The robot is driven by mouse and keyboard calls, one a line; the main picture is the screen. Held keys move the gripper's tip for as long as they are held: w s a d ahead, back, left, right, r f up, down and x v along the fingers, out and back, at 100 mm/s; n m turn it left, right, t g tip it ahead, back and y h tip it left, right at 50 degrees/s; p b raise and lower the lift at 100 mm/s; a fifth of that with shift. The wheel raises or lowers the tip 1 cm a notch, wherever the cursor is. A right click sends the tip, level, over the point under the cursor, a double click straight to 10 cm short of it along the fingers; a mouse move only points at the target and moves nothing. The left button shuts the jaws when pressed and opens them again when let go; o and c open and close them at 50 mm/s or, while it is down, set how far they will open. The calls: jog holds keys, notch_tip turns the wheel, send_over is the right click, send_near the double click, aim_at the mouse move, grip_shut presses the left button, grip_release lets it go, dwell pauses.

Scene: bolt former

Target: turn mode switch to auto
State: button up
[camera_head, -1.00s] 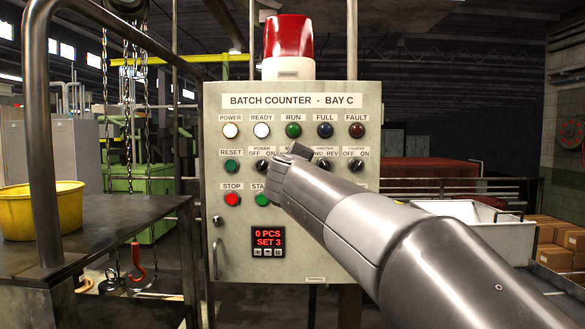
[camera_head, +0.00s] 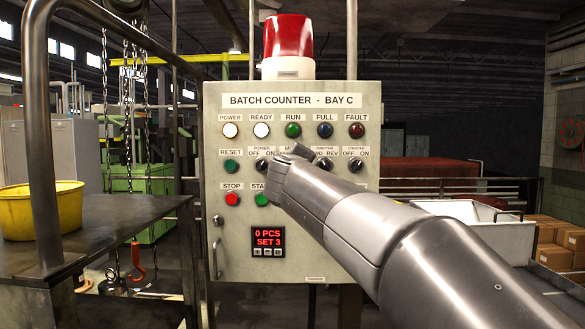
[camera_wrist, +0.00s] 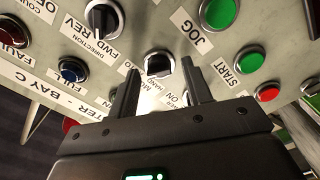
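The mode switch (camera_wrist: 158,65) is a black rotary knob on the pale control panel (camera_head: 290,262). In the wrist view it sits between the two fingers of my gripper (camera_wrist: 161,68), which are open with one on each side of it. I cannot tell whether they touch it. The wrist view is turned, so the labels read at an angle, and the mode label is partly covered by glare and the gripper. In the head view my gripper (camera_head: 302,152) hides the mode switch and most of its label.
The direction switch (camera_wrist: 103,18) and green jog button (camera_wrist: 219,12) are close by. The green start button (camera_wrist: 249,62) and red stop button (camera_wrist: 268,93) lie to the right in the wrist view. A table with a yellow bin (camera_head: 40,212) stands left.

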jog(key=s, duration=1.1)
dwell(0.3)
jog(key=s+d+f+m+g+h, duration=0.35)
jog(key=s+d+f+m, duration=0.2)
jog(key=d+f, duration=0.6)
jog(key=s+d+f+m+g+y, duration=0.1)
jog(key=s+d+f+m+g, duration=0.1)
jog(key=s+f, duration=0.8)
jog(key=s+d+f+m+g+y, duration=0.2)
jog(key=s+f+g, duration=0.5)
jog(key=f, duration=0.8)
jog(key=s+d+m, duration=0.1)
jog(key=s+m, duration=0.1)
jog(key=s, duration=0.1)
jog(key=shift+s+d+f, duration=0.15)
jog(key=shift+s+f, duration=0.15)
jog(key=shift+y, duration=0.25)
